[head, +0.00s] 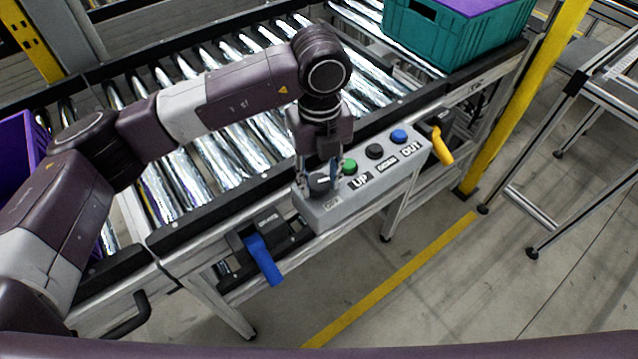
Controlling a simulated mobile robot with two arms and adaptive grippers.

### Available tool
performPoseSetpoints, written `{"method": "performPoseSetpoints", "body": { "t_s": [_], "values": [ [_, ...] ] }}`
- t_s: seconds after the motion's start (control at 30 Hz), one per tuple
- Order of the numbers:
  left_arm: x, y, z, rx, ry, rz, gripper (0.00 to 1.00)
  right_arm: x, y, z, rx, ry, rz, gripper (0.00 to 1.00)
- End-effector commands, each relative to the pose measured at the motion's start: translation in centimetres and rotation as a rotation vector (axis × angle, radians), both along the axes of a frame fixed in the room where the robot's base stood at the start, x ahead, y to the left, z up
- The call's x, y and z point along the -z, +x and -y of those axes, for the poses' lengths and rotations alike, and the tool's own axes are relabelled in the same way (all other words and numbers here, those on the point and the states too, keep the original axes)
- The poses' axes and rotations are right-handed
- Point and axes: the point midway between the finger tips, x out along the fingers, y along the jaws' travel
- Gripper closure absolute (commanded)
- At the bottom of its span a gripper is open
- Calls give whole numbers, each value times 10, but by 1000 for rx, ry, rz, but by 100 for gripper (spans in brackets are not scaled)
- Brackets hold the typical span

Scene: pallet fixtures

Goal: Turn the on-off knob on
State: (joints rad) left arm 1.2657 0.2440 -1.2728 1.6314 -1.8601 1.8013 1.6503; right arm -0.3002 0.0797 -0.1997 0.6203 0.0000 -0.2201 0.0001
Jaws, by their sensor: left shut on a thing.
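A grey control box (374,188) is fixed to the front rail of the roller conveyor. On its top are a green button (349,166), a black button (374,151) and a blue button (399,136), with labels reading UP, DOWN and OUT. The on-off knob (321,183) is at the left end of the box, dark and mostly covered by my gripper. My left gripper (319,175) points down over that end and is shut on the knob. The knob's angle cannot be told. My right gripper is not in view.
A blue handle (264,260) hangs left of the box and a yellow handle (441,147) sits to its right. A teal crate (450,42) with a purple top stands at the back right. A yellow post (525,95) rises at the right. The floor in front is clear.

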Motion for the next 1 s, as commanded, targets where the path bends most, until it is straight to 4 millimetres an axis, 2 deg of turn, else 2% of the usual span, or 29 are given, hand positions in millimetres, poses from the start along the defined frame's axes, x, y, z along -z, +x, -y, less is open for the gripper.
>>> {"method": "performPoseSetpoints", "body": {
  "t_s": [0.1, 0.4, 1.0],
  "values": [
    [1, 1, 0, -90, 0, 4, 91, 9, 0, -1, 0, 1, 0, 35],
    [-1, 1, 1, -247, -2, 4, 91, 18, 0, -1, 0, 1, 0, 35],
    [-2, 2, 1, -306, -2, 4, 91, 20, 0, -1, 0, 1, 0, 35]
  ]
}}
